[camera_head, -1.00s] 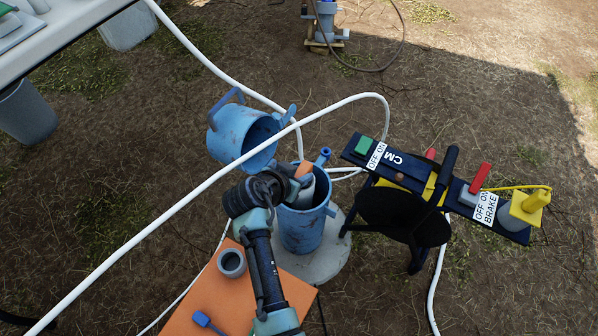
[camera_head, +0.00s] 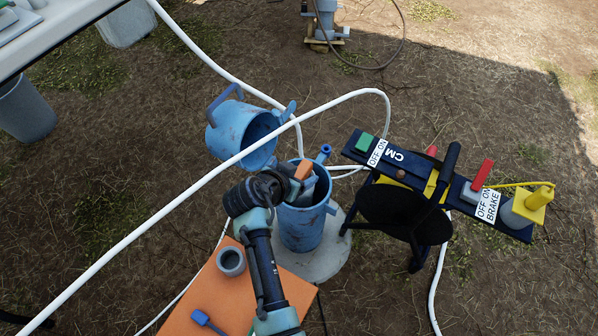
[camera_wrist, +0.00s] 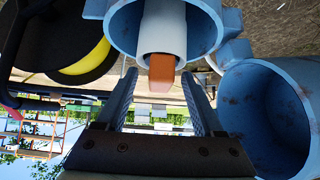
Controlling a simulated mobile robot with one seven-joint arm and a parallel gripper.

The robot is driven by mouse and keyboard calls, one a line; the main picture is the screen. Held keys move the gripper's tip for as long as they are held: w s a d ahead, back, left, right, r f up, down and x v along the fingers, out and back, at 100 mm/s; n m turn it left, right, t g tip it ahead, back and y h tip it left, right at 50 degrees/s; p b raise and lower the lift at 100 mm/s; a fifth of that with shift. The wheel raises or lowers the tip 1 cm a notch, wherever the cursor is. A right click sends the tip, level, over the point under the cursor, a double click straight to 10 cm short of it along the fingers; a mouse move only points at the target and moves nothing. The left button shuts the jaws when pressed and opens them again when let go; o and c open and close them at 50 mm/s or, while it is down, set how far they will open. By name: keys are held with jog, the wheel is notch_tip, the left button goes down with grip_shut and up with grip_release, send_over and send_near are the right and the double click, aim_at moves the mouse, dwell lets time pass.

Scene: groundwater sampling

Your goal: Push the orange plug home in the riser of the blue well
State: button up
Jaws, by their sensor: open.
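The orange plug (camera_head: 304,170) sits at the mouth of the blue well (camera_head: 301,228). In the wrist view the orange plug (camera_wrist: 162,73) sticks out of the pale riser (camera_wrist: 163,25), which stands inside the blue casing (camera_wrist: 208,30). My gripper (camera_wrist: 159,78) is open, with one finger on each side of the plug in that view and nothing gripped. I cannot tell whether the fingers touch it. In the head view my gripper (camera_head: 293,190) is at the well's top and partly hides the riser.
The well's blue lid (camera_head: 228,135) hangs open at the left. A dark switch panel (camera_head: 410,165) stands close on the right. An orange board (camera_head: 205,290) with a grey ring (camera_head: 231,262) lies in front.

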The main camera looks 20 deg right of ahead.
jog(key=p+v, duration=0.6)
jog(key=v, duration=0.7)
